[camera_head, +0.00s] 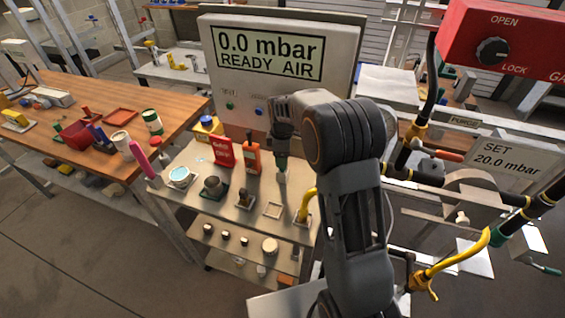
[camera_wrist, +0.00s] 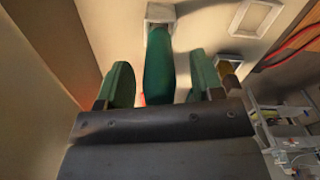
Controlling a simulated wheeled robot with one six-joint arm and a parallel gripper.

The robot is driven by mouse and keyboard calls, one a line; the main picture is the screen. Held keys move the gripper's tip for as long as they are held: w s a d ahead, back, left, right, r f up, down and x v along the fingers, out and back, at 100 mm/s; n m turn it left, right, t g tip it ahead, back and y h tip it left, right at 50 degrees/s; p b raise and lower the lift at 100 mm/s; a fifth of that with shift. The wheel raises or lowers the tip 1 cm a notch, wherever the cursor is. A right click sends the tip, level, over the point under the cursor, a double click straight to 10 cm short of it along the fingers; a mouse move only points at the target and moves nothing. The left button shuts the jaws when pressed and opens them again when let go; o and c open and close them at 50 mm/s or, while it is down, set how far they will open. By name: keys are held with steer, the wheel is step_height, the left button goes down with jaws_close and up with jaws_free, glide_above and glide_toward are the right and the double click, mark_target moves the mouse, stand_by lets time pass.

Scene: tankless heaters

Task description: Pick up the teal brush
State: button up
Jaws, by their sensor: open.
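The teal brush (camera_wrist: 158,68) shows in the wrist view as a long teal handle running between my fingers. Its far end meets a pale square piece (camera_wrist: 160,12); I cannot tell whether that is a holder or part of the brush. My gripper (camera_wrist: 159,80) is open, with one green-padded finger on each side of the handle and visible gaps between. In the head view my gripper (camera_head: 282,150) points down over the back of the metal cart, and it largely hides the brush there.
The cart top (camera_head: 228,203) also holds a red box (camera_head: 223,151), an orange bottle (camera_head: 251,156), a dark cup (camera_head: 214,187), a blue-topped dish (camera_head: 180,176) and an empty square frame (camera_head: 273,210). A yellow hooked item (camera_head: 305,205) stands right. The gauge panel (camera_head: 275,70) rises behind.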

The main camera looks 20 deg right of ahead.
steer(key=shift+f, duration=0.15)
steer(key=c, duration=1)
steer(key=shift+r, duration=0.2)
